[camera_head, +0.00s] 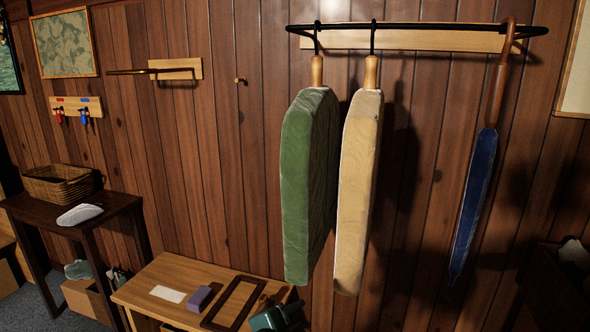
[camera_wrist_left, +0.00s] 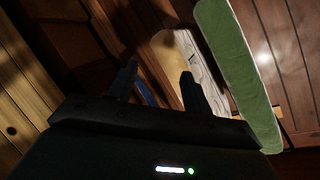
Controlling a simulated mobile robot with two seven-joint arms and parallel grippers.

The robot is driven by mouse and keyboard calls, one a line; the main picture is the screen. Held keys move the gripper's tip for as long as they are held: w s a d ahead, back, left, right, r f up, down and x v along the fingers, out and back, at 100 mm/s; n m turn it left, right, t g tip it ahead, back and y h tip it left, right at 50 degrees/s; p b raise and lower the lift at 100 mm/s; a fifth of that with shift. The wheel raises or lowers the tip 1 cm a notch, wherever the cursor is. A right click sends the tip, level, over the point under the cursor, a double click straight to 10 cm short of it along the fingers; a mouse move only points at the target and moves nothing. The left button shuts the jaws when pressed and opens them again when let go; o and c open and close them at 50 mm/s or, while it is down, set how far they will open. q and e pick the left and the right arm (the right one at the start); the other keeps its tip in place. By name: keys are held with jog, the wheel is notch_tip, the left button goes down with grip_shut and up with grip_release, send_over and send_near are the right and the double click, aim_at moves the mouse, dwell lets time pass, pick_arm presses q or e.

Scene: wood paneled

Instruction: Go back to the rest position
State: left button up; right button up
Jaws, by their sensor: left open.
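My left gripper (camera_wrist_left: 160,70) shows in the left wrist view, with its two dark fingers spread apart and nothing between them. Beyond the fingers hang a cream padded piece (camera_wrist_left: 178,62) and, further right, a green padded piece (camera_wrist_left: 238,70); no contact with either shows. In the head view the green piece (camera_head: 310,180) and the cream piece (camera_head: 358,185) hang by wooden handles from a black rail (camera_head: 420,27) on the wall. A long blue piece (camera_head: 472,195) hangs at the right end of the rail. My right gripper is not in view.
A wooden bench (camera_head: 150,290) below holds a white card (camera_head: 168,294), a purple block (camera_head: 199,299), a dark frame and a dark green object (camera_head: 275,317). A dark side table (camera_head: 115,203) at left holds a wicker basket (camera_head: 58,184) and a white item (camera_head: 79,214). Boxes stand below.

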pick_arm(q)
jog(key=s+a+f+n+y, duration=0.2)
jog(key=s+a+f+n, duration=0.4)
jog(key=s+a+f, duration=0.2)
jog(key=s+a+f+n+y, duration=0.2)
jog(key=s+a+f+n, duration=0.5)
jog(key=s+f, duration=0.3)
jog(key=shift+s+a+g, duration=0.35)
jog(key=shift+s+g, duration=0.05)
jog(key=shift+s, duration=0.85)
